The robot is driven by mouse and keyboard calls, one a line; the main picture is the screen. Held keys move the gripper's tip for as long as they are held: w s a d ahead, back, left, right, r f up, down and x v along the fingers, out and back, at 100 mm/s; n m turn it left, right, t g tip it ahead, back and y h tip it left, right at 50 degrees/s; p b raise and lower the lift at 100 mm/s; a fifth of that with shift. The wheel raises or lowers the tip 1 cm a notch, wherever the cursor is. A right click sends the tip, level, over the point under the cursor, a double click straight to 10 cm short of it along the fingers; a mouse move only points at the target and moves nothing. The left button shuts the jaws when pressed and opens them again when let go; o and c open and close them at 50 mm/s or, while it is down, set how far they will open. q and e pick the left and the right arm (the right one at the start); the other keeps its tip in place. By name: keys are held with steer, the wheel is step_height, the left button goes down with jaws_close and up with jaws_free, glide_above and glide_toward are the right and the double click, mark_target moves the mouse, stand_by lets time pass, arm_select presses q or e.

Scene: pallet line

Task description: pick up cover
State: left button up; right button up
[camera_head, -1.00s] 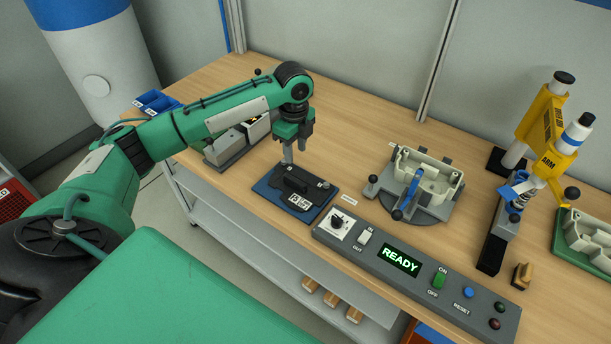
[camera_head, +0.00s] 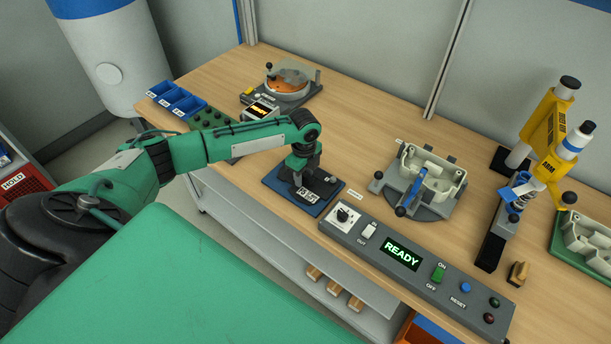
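The cover (camera_head: 322,187) looks like a dark, nearly black piece with a white printed label. It lies on a blue plate (camera_head: 276,183) on the wooden bench, left of the picture's middle. My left gripper (camera_head: 299,179) points down right at the cover, with its fingers low over the cover's left part. The gripper and wrist hide that part of the cover. Whether the fingers are apart or closed on it is not clear. My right gripper is not in view.
A control panel (camera_head: 430,277) with a READY display lies in front. A grey fixture (camera_head: 432,207) holding a pale housing stands to the right, with a yellow press (camera_head: 548,145) beyond it. Blue bins (camera_head: 177,100) and a round device (camera_head: 290,80) stand behind my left arm.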

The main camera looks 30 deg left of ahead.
arm_select(q)
steer(key=shift+f, duration=0.15)
jaws_close()
